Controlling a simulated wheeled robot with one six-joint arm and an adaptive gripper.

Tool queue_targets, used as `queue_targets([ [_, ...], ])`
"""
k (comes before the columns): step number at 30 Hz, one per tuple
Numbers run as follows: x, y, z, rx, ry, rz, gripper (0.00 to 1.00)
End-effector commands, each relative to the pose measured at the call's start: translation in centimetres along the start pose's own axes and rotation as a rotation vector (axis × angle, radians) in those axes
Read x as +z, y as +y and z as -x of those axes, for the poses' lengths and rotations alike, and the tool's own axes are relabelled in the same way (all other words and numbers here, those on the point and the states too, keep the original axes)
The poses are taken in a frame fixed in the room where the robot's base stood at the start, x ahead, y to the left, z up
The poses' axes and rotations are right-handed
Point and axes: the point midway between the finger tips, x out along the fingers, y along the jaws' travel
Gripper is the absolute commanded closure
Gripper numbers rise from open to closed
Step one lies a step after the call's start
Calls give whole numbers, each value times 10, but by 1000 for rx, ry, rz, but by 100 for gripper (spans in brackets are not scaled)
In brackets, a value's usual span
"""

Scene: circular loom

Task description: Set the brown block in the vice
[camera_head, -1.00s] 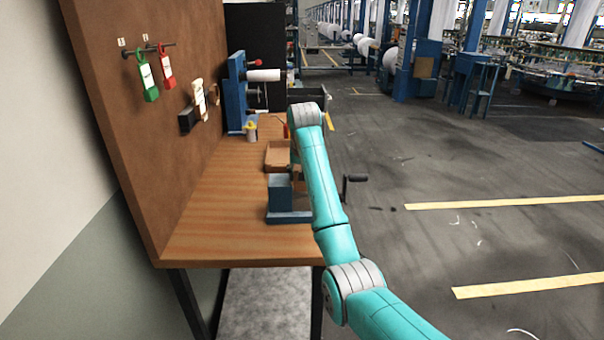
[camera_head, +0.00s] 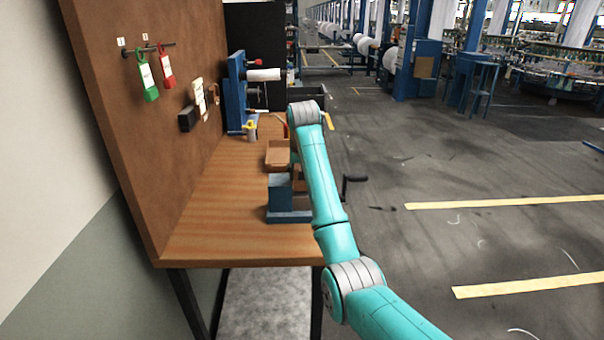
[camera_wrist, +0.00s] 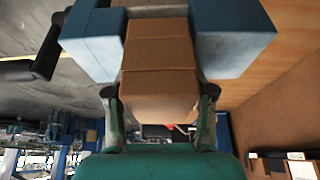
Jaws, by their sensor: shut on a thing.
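In the wrist view the brown block (camera_wrist: 160,55) is held between the two fingertips of my gripper (camera_wrist: 160,92), which is shut on it. The far part of the block lies in the gap between the two blue jaws of the vice (camera_wrist: 237,42). The block looks close to the left jaw; whether it touches either jaw or rests on the vice bed, I cannot tell. In the head view the blue vice (camera_head: 279,192) stands on the bench near its right edge, and my arm hides much of it and my gripper.
A black crank handle (camera_head: 354,181) sticks out past the bench edge. A shallow brown tray (camera_head: 277,155) lies behind the vice, with a blue stand (camera_head: 236,95) farther back. The pegboard (camera_head: 165,110) walls the left side. The wooden bench top (camera_head: 215,225) is clear in front.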

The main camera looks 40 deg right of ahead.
Motion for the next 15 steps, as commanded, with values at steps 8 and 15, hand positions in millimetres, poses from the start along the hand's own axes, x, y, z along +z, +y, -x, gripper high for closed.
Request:
queue_targets([
  [8,4,0,-6,2,-9,1,17],
  [15,3,0,-4,1,-5,1,17],
])
